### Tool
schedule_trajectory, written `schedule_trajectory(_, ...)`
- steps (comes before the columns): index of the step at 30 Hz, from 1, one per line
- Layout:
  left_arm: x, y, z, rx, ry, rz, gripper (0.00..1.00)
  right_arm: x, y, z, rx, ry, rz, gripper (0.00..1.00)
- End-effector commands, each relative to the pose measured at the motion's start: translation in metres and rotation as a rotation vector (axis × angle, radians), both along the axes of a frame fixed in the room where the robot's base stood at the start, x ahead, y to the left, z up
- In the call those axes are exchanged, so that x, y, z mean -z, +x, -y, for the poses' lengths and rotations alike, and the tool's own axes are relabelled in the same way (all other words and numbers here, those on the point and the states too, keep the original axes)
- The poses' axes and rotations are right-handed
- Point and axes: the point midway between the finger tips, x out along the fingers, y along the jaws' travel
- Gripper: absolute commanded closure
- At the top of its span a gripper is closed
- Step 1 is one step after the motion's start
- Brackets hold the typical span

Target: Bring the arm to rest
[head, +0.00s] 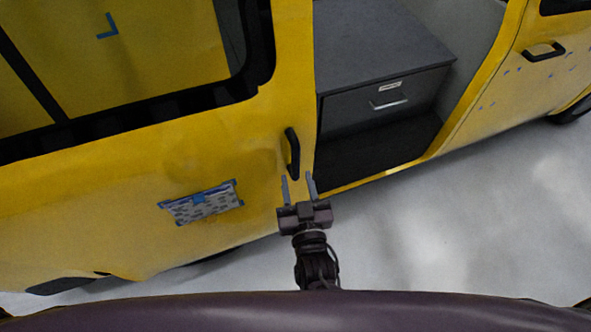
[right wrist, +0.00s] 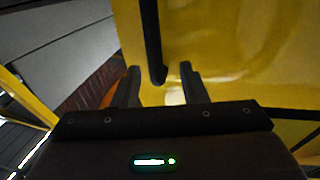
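My right gripper (head: 298,182) reaches up from the bottom middle of the head view. Its two fingers are apart with nothing between them. It is in front of the yellow van's side, just below the black door handle (head: 292,153). In the right wrist view the open fingers (right wrist: 158,85) point at the yellow panel, and the lower end of the black handle (right wrist: 152,45) shows just beyond and between them. I cannot tell whether they touch it. My left gripper does not show in either view.
The yellow van (head: 130,215) fills the left and back. A patterned vinyl piece (head: 201,202) is on its lower panel. Right of the handle, an opening shows a grey drawer cabinet (head: 385,105). Pale floor (head: 450,225) is clear at the right.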

Motion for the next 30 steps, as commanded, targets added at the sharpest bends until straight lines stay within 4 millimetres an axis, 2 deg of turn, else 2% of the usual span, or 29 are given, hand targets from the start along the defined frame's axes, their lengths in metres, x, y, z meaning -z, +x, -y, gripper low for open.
schedule_trajectory(4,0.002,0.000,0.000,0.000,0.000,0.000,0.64,0.000,-0.007,0.001,0.000,0.000,0.001,0.61)
schedule_trajectory(18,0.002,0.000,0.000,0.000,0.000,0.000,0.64,-0.001,-0.007,0.001,0.001,0.000,0.001,0.61)
schedule_trajectory(21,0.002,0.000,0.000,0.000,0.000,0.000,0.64,0.006,-0.007,0.001,-0.004,-0.007,-0.011,0.61)
schedule_trajectory(23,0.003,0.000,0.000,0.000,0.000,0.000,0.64,0.021,-0.008,0.001,-0.013,-0.021,-0.037,0.61)
schedule_trajectory(26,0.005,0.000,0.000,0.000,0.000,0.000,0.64,0.069,-0.013,0.004,-0.041,-0.065,-0.126,0.61)
schedule_trajectory(29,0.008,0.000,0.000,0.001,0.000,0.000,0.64,0.139,-0.025,0.015,-0.075,-0.121,-0.265,0.61)
schedule_trajectory(30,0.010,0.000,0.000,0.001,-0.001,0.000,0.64,0.169,-0.032,0.022,-0.085,-0.146,-0.328,0.61)
